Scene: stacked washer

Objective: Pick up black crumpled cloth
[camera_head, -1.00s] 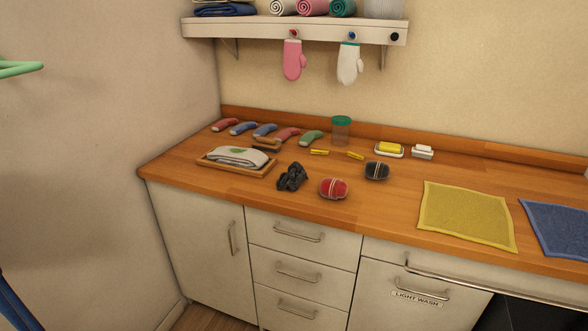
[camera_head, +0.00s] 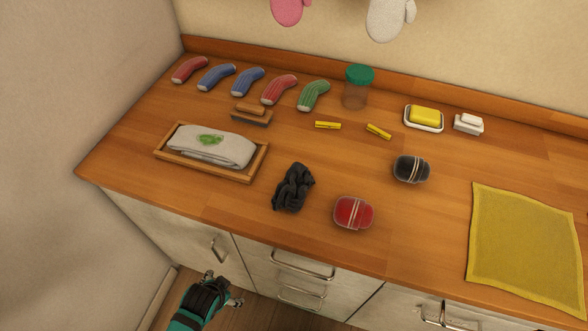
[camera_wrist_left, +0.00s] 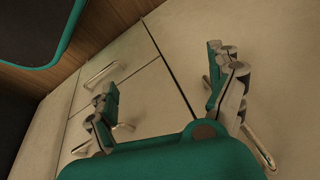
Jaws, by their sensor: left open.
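The black crumpled cloth (camera_head: 293,188) lies on the wooden counter, between a wooden tray and a red rolled bundle. My left gripper (camera_head: 224,286) is at the bottom of the head view, below the counter's front edge and in front of the cabinet doors. My right gripper is not in view.
The wooden tray (camera_head: 258,164) holds a folded grey cloth. The red bundle (camera_head: 354,212) sits close right of the black cloth; a black bundle (camera_head: 411,169) is farther right. Several socks, a green-lidded jar (camera_head: 358,87) and a yellow cloth (camera_head: 527,248) also lie on the counter.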

